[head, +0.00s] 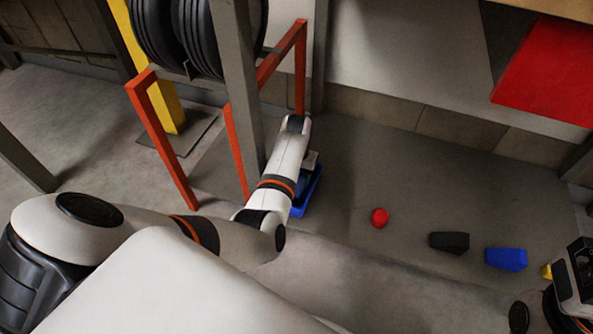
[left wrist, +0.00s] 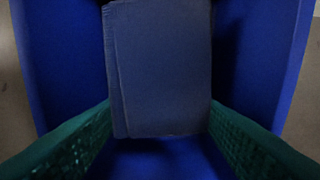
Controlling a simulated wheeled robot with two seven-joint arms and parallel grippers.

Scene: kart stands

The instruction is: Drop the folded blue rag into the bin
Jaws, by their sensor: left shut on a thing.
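The folded blue rag (left wrist: 160,65) is between the green finger pads of my left gripper (left wrist: 160,118), which is shut on it. The blue bin (left wrist: 52,55) surrounds the rag in the left wrist view, with its walls on both sides. I cannot tell whether the rag touches the bin floor. In the head view the blue bin (head: 309,193) stands on the floor, partly hidden behind my left arm. The rag and the left fingertips are hidden there. Part of my right arm shows at the right edge, and its fingers cannot be made out.
A red ball (head: 379,218), a black block (head: 449,242), a blue block (head: 506,259) and a small yellow thing (head: 546,271) lie on the floor to the right. An orange-and-grey rack (head: 236,150) with tyres (head: 200,38) stands close left of the bin. A red panel (head: 550,75) hangs upper right.

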